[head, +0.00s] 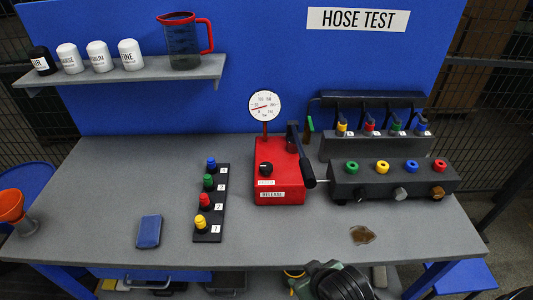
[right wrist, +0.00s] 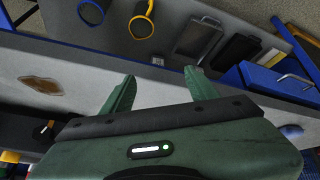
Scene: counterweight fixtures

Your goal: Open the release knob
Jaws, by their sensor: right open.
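The red pump box (head: 280,175) stands on the bench in the head view, with a label reading RELEASE on its front. A black release knob (head: 266,168) sits on its top left, above that label. A round white gauge (head: 265,105) rises behind it, and a black lever (head: 302,155) is at its right side. My right gripper (head: 330,280) is at the bottom of the head view, near the bench's front edge and well apart from the knob. In the right wrist view my right gripper (right wrist: 158,76) has its green fingers spread with nothing between them. My left gripper is not seen.
A dark manifold (head: 400,180) with coloured rings stands right of the red box. A black strip (head: 212,208) with coloured plugs is to its left. A blue block (head: 149,231) and a brown stain (head: 361,235) lie nearer the front. The bench before the box is clear.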

